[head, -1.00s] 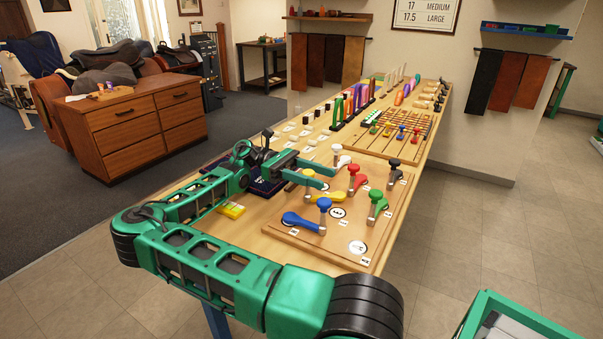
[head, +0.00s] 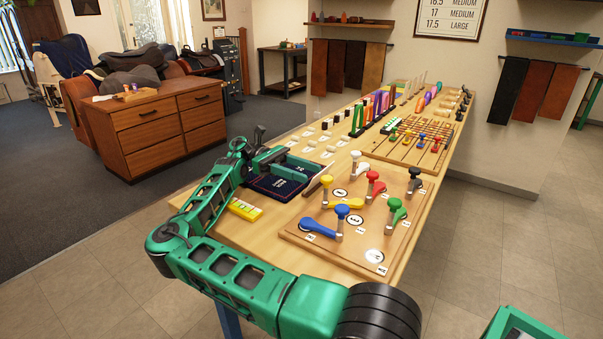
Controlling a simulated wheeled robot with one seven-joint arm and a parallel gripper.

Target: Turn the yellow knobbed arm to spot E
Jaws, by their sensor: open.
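The yellow knobbed arm (head: 345,204) lies on the wooden board (head: 312,246). Its yellow knob (head: 326,181) stands up on a metal post at the arm's left end, and the arm points right from there. White discs with dark marks lie on the board, one (head: 340,192) just behind the yellow arm; the letters are too small to read, so I cannot tell which is E. My gripper (head: 298,165) is open and empty, over the dark blue mat (head: 268,190) left of the board. It is apart from the yellow knob.
Blue (head: 322,229), green (head: 394,217), red (head: 375,187), white and black knobbed arms crowd the same board. A brown-handled tool (head: 317,183) lies between mat and board. A yellow block (head: 244,209) lies near my arm. More coloured pieces stand farther along the table.

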